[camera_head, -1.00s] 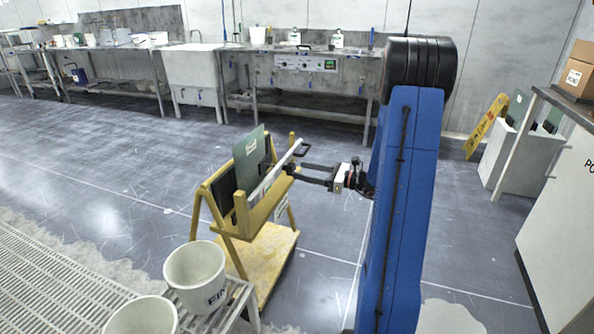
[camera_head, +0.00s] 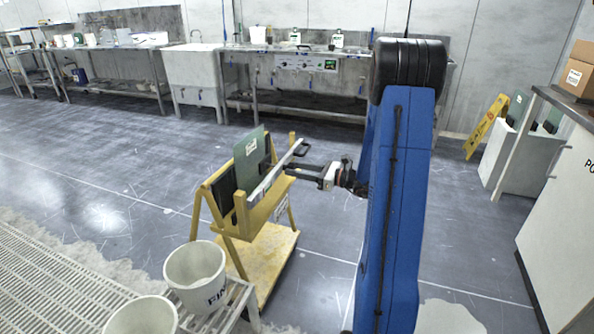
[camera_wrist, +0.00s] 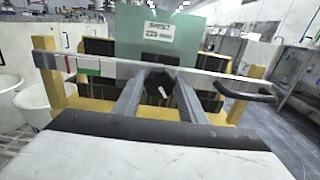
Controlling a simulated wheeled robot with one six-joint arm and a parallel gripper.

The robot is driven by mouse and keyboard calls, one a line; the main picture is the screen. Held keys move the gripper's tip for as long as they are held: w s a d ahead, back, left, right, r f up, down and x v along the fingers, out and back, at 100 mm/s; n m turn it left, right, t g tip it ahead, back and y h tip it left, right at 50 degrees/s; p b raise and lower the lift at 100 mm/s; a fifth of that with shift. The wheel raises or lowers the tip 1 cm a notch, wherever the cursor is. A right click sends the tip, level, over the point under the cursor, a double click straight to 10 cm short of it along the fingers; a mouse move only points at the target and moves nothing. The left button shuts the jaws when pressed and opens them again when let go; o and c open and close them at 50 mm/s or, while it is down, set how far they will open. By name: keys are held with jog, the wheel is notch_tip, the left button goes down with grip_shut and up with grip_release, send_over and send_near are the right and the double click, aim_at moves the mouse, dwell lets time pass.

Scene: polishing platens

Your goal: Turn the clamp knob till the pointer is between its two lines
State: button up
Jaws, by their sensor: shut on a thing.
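The clamp knob (camera_wrist: 154,82) is dark and sits at the middle of the pale clamp bar in the wrist view. A short white pointer (camera_wrist: 164,92) shows on it, tilted toward the lower right. My gripper (camera_wrist: 160,86) has a finger on either side of the knob and is shut on it. In the head view my gripper (camera_head: 294,170) meets the bar's near side, and the knob is hidden.
The yellow stand (camera_head: 241,222) holds a green sheet (camera_head: 250,160) upright behind the bar. A black handle (camera_wrist: 245,94) sticks out at the bar's right end. White buckets (camera_head: 195,277) stand on a slatted bench at front left. The floor behind the stand is clear.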

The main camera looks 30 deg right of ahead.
jog(key=shift+d+m, duration=0.15)
jog(key=shift+m, duration=3.45)
jog(key=o, duration=1)
jog(key=v, duration=1.7)
jog(key=shift+s+d+f, duration=0.1)
jog(key=shift+d, duration=0.1)
